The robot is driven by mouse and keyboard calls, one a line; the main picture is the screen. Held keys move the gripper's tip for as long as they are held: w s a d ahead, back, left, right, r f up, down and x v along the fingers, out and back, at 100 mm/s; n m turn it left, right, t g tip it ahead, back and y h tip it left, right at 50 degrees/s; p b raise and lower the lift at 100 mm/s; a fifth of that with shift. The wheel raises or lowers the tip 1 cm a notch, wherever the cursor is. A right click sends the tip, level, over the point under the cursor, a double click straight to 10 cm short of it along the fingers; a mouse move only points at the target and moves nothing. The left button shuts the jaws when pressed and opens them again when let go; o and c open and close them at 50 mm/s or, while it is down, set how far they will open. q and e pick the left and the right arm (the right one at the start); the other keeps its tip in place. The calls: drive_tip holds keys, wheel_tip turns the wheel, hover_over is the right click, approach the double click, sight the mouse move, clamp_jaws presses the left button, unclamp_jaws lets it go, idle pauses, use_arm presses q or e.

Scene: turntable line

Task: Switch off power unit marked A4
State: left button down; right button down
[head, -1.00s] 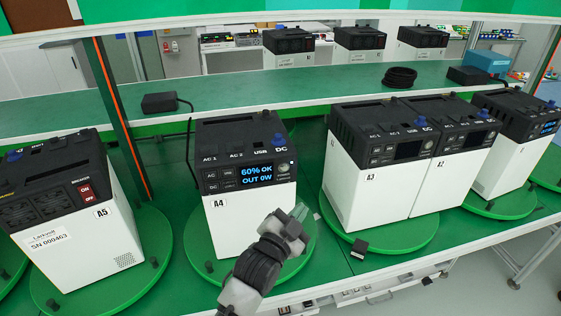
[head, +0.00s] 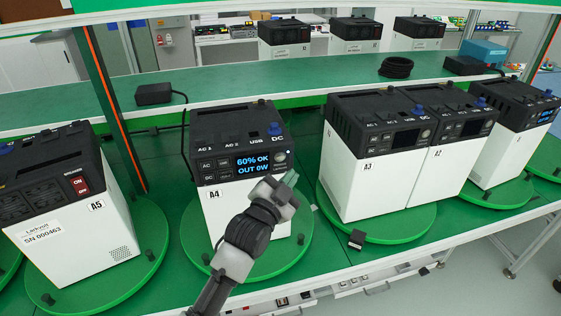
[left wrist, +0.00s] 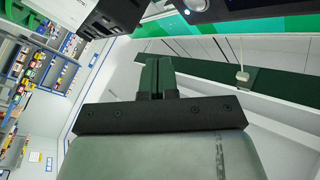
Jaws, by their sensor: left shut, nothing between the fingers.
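Power unit A4 (head: 218,218) stands on a round green turntable (head: 200,252). It has a white body and a black top, and its lit screen (head: 253,164) reads "60% OK, OUT 0W". A round button (head: 281,157) sits right of the screen. My left gripper (head: 290,179) is shut and empty, in front of the unit's right side, just below the button in the picture. I cannot tell whether it touches the unit. In the left wrist view its closed fingers (left wrist: 158,75) show, with part of a dark panel at the top edge.
Unit A5 (head: 85,245) stands to the left, with a red rocker switch. A shelf (head: 300,82) behind holds black adapters and a coiled cable.

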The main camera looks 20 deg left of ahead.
sight(280, 157)
use_arm(q)
drive_tip(key=shift+w+a+b, duration=0.25)
drive_tip(key=shift+w+a, duration=0.4)
drive_tip(key=shift+w, duration=0.3)
drive_tip(key=shift+w+a+b, duration=0.2)
drive_tip(key=shift+w+a, duration=0.4)
drive_tip(key=shift+w, duration=0.35)
drive_tip(key=shift+w+a, duration=0.1)
idle(0.6)
drive_tip(key=shift+w+a, duration=0.15)
drive_tip(key=shift+w, duration=0.1)
drive_tip(key=shift+w+a, duration=0.2)
drive_tip(key=shift+w, duration=0.05)
idle(0.6)
drive_tip(key=shift+s+d+r, duration=0.1)
idle(0.4)
drive_tip(key=shift+s+d+p, duration=0.35)
drive_tip(key=shift+s+p, duration=0.05)
drive_tip(key=shift+s, duration=0.15)
